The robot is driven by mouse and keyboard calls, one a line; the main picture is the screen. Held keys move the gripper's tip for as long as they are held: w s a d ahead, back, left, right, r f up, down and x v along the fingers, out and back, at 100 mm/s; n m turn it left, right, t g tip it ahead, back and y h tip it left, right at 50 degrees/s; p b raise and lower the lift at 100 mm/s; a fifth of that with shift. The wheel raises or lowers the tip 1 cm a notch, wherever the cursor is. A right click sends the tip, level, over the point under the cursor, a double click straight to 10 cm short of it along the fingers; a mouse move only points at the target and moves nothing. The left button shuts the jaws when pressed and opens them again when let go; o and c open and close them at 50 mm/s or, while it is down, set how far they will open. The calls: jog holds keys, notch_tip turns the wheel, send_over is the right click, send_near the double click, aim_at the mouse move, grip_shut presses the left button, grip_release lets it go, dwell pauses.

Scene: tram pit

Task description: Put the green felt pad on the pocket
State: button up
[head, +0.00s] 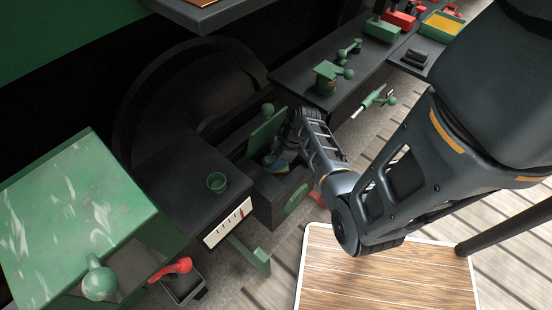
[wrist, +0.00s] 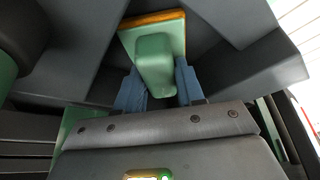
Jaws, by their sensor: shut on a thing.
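My gripper (head: 284,160) is shut on the green felt pad (wrist: 155,62), a green block with a wider orange-edged base. In the wrist view its blue fingers (wrist: 160,88) press on both sides of the green block. The base points away from the gripper, toward dark grey surfaces. In the head view the gripper reaches down into a dark box (head: 267,208) with a raised green lid (head: 266,131), which I take to be the pocket. The arm and lid partly hide the pad there, and I cannot tell whether its base touches the box.
A dark shelf (head: 330,92) with green fittings lies behind right.

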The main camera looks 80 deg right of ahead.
jog(key=o, duration=1.1)
jog(key=shift+f, duration=0.1)
jog(key=shift+c, duration=0.2)
jog(key=p+v, duration=0.1)
jog(key=v, duration=1.1)
jog(key=a+h, duration=0.1)
jog(key=a, duration=0.2)
jog(key=w+a+f, duration=0.1)
jog(key=a, duration=0.3)
jog(key=w+a+f+m+h, duration=0.1)
jog(key=a, duration=0.3)
jog(key=shift+a+h, duration=0.2)
jog(key=shift+h, duration=0.1)
jog(key=s+a+r+m+t+h, duration=0.1)
jog(key=s+a+r+t, duration=0.15)
jog(key=a+r, duration=0.5)
jog(key=s+a+r+t+h, duration=0.1)
jog(key=a+r+t, duration=0.2)
jog(key=a+r, duration=0.4)
jog(key=s+a+r+t+y, duration=0.1)
jog(key=s+a+r+t, duration=0.1)
jog(key=r, duration=0.5)
jog(key=s+a+r+t+y, duration=0.2)
jog(key=a+r+t, duration=0.1)
jog(key=a+r, duration=0.2)
notch_tip(320, 180, up, 3)
jog(key=shift+f+m+y, duration=0.25)
jog(key=shift+m+y, duration=0.05)
